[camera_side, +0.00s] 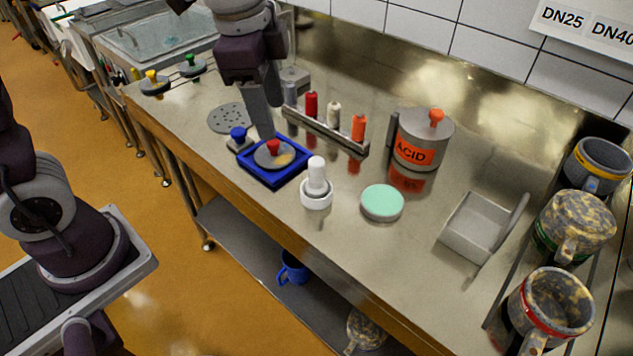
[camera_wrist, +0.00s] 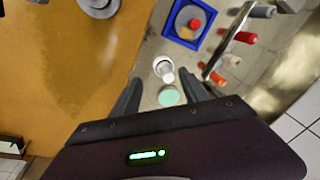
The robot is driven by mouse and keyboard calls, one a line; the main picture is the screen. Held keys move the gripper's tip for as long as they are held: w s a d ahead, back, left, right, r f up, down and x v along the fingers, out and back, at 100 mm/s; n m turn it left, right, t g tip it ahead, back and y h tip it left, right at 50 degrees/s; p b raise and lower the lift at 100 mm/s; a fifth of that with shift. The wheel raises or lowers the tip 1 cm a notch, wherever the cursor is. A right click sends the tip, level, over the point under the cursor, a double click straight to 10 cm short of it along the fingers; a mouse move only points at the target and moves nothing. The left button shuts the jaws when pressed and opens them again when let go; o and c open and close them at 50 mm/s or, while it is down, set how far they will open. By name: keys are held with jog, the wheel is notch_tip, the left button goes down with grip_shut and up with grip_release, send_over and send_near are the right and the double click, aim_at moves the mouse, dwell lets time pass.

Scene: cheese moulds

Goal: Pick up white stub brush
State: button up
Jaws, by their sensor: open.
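The white stub brush (camera_side: 316,173) stands upright on the bench, with a white stem above a wide round white base. It also shows in the wrist view (camera_wrist: 164,69), between and just beyond my fingertips. My gripper (camera_side: 264,132) is open and empty, pointing down above the blue tray, to the left of the brush in the side view. Both dark fingers show spread apart in the wrist view (camera_wrist: 160,80). Nothing is between the fingers that I can see being touched.
A blue tray (camera_side: 247,177) holds a grey disc with a red knob. A mint-green disc (camera_side: 382,202) lies right of the brush. Behind are a rack (camera_side: 325,133) with red, white and orange pieces and an ACID can (camera_side: 424,135). A metal box (camera_side: 470,230) stands right.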

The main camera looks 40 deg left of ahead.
aim_at(317, 161)
jog(key=w+d+f+m, duration=0.1)
jog(key=w+f, duration=0.1)
jog(key=w+d+f+m+g, duration=0.1)
jog(key=w+f+m, duration=0.1)
jog(key=f, duration=0.1)
jog(key=w+d+f+m, duration=0.2)
jog(key=f, duration=0.1)
jog(key=shift+g, duration=0.4)
notch_tip(317, 161, down, 8)
jog(key=shift+w+a+r, duration=0.1)
jog(key=shift+r, duration=0.1)
jog(key=shift+c, duration=0.4)
grip_shut()
